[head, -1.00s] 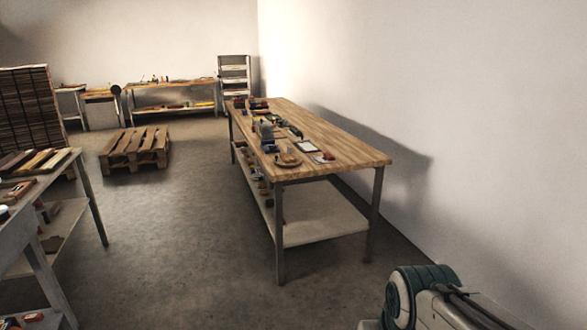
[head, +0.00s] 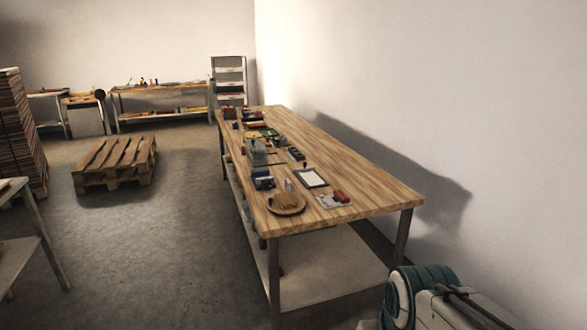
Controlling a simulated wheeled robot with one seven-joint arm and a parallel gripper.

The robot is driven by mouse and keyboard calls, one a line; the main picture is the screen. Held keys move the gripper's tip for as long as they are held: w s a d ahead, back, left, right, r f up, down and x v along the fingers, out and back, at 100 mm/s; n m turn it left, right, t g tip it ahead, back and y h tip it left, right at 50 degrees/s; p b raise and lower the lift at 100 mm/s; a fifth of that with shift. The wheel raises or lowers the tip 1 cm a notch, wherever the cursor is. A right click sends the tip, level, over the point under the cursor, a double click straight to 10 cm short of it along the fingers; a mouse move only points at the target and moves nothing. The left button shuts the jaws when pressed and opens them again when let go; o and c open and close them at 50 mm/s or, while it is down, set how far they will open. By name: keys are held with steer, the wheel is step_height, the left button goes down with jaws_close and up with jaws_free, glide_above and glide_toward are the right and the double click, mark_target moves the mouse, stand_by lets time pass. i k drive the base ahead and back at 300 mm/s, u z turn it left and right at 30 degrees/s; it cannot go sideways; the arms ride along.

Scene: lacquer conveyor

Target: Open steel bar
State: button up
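I cannot make out a steel bar in the head view. A long wooden-topped table (head: 340,185) stands ahead of me, with many small items along its left side. At the back, a grey shelf or drawer unit (head: 229,80) stands by the wall corner; it is too small to tell whether any part of it is open. My gripper is not in view. Only a teal and white part of my own arm shows at the bottom right.
A round wooden plate (head: 286,209) and a white-faced frame (head: 311,178) lie on the table. A wooden pallet (head: 117,162) lies on the floor at left. A stack of boards (head: 20,130) and a table leg edge the left. Open floor lies between pallet and table.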

mark_target(308, 168)
steer(key=z, duration=0.05)
steer(key=i, duration=2.4)
steer(key=u, duration=0.3)
